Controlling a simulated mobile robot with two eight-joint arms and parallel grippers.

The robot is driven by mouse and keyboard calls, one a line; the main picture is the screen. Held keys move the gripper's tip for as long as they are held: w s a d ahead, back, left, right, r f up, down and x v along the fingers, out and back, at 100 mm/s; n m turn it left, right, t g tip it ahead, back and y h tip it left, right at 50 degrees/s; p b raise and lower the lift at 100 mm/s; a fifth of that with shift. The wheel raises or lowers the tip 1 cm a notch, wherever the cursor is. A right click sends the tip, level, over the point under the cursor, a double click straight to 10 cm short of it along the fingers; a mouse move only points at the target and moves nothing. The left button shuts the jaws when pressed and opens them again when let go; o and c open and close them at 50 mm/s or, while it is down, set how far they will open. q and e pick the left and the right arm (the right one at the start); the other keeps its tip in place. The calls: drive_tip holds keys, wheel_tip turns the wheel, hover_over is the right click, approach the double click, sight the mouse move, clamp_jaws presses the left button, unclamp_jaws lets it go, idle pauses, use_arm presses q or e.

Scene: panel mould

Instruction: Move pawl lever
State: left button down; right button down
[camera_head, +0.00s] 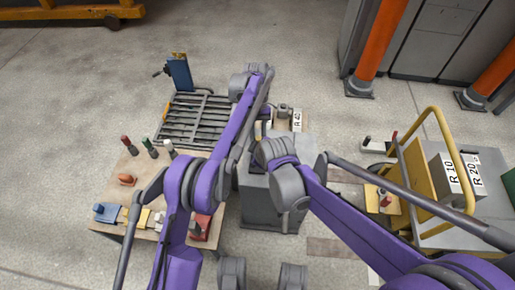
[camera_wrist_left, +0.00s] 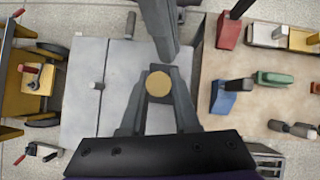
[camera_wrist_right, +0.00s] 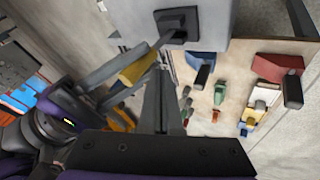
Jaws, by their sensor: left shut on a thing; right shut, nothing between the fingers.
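My left gripper (camera_wrist_left: 158,88) is shut on a yellow cylinder (camera_wrist_left: 159,83), seen end-on in the left wrist view. The right wrist view shows the yellow cylinder (camera_wrist_right: 138,68) from the side, close to a black square fitting (camera_wrist_right: 178,24) on a grey box face. I cannot tell for sure whether the cylinder is the pawl lever's grip. My right gripper (camera_wrist_right: 162,72) is shut and empty below that fitting, apart from the cylinder. In the head view both grippers are hidden by my arms around the grey cabinet (camera_head: 268,195).
A wooden table (camera_head: 125,180) with coloured levers and blocks stands left of the cabinet. A black rack (camera_head: 190,125) stands behind it. A yellow-framed cart (camera_head: 408,165) with boxes is on the right. Open floor lies beyond.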

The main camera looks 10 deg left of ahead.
drive_tip(key=shift+w+d, duration=0.1)
drive_tip(key=shift+w, duration=0.4)
use_arm(q)
drive_tip(key=shift+s+d+r, duration=0.1)
drive_tip(key=shift+s, duration=0.05)
use_arm(e)
drive_tip(key=shift+w+d, duration=0.2)
drive_tip(key=shift+w, duration=0.65)
use_arm(q)
drive_tip(key=c, duration=0.6)
unclamp_jaws()
drive_tip(key=shift+c, duration=0.2)
use_arm(e)
drive_tip(key=shift+w+g, duration=0.15)
drive_tip(key=shift+g, duration=0.15)
